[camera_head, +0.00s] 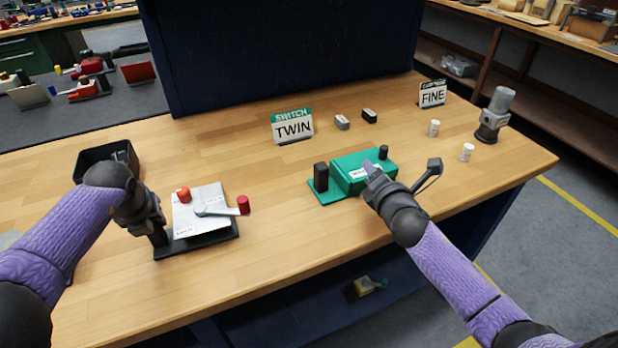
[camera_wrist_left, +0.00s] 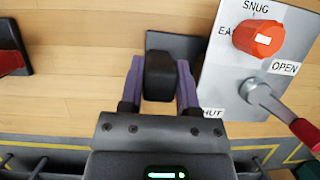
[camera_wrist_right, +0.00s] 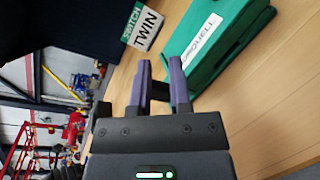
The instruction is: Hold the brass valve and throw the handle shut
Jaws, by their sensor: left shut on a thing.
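A silver valve plate (camera_head: 205,222) on a dark base lies at the left of the bench; no brass colour shows. It bears an orange knob (camera_head: 183,195) and a grey lever (camera_head: 215,211) with a red grip (camera_head: 243,204), which points right in the head view. In the left wrist view, an OPEN label (camera_wrist_left: 285,67) and a partly hidden SHUT label (camera_wrist_left: 212,113) flank the lever's pivot. My left gripper (camera_head: 157,237) is shut on the black post (camera_wrist_left: 159,76) beside the plate. My right gripper (camera_wrist_right: 160,80) is open and empty, above the green box.
The green box (camera_head: 350,175) stands right of the valve plate. A black bin (camera_head: 105,152) is behind my left gripper. A TWIN sign (camera_head: 292,126), small blocks, white pots and a grey-topped cylinder (camera_head: 495,112) stand further back. Bare bench lies between plate and green box.

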